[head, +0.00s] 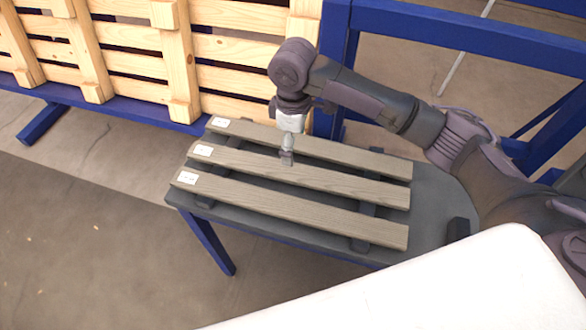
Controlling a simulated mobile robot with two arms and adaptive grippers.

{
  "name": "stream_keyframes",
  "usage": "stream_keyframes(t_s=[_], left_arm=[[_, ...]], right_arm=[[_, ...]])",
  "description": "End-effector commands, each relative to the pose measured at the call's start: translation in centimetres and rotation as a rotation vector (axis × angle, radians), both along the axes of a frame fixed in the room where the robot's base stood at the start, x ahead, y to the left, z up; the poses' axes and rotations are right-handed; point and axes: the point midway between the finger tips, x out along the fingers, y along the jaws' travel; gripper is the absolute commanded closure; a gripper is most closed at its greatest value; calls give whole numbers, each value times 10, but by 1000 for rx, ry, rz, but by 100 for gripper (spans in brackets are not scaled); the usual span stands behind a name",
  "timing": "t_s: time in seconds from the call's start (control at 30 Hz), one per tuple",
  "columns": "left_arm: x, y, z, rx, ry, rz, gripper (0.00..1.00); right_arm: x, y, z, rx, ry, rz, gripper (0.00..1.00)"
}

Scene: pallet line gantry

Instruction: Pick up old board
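Three long, grey weathered boards lie side by side on a dark table, each with a white label at its left end. They are the far board (348,155), the middle board (345,185) and the near board (300,212). My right gripper (287,158) comes in from the right and points down over the boards. Its tips overlap the far edge of the middle board, and it hides part of the far board. I cannot tell whether it touches a board or whether its fingers are apart. My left gripper is not in view.
The boards rest on dark cross supports on the table (435,205), which has blue legs. A slatted pale-wood pallet (235,48) stands behind on a blue beam. A blue frame (450,32) rises at the back right. A white surface (440,285) fills the lower right. The floor at left is clear.

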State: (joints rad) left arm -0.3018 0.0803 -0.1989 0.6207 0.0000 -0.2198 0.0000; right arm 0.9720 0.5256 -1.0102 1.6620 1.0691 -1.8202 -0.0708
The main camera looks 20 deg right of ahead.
Motion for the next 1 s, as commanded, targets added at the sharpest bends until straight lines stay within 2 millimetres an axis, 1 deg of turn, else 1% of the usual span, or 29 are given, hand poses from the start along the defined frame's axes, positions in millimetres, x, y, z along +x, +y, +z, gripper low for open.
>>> stream_keyframes(t_s=[0.03, 0.1, 0.23, 0.3, 0.47, 0.63, 0.7, 0.8, 1.0], left_arm=[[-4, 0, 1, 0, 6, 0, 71], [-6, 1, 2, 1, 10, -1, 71], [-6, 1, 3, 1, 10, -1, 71], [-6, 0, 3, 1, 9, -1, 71], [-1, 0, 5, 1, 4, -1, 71], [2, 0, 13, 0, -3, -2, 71], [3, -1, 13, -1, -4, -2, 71], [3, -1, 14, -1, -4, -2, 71], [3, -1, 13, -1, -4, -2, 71]], right_arm=[[-1, 0, -11, -1, 4, -1, 8], [-1, -1, -25, -1, 3, -2, 8], [0, 0, -45, 1, 0, -1, 8], [0, -1, -52, 1, -1, -1, 8], [0, -2, -61, 1, -1, -1, 8], [0, -12, -85, 0, 1, -3, 8], [0, -12, -95, 0, 0, -1, 8], [1, -12, -105, 1, -2, -1, 8], [1, -11, -109, 2, -4, 0, 8]])
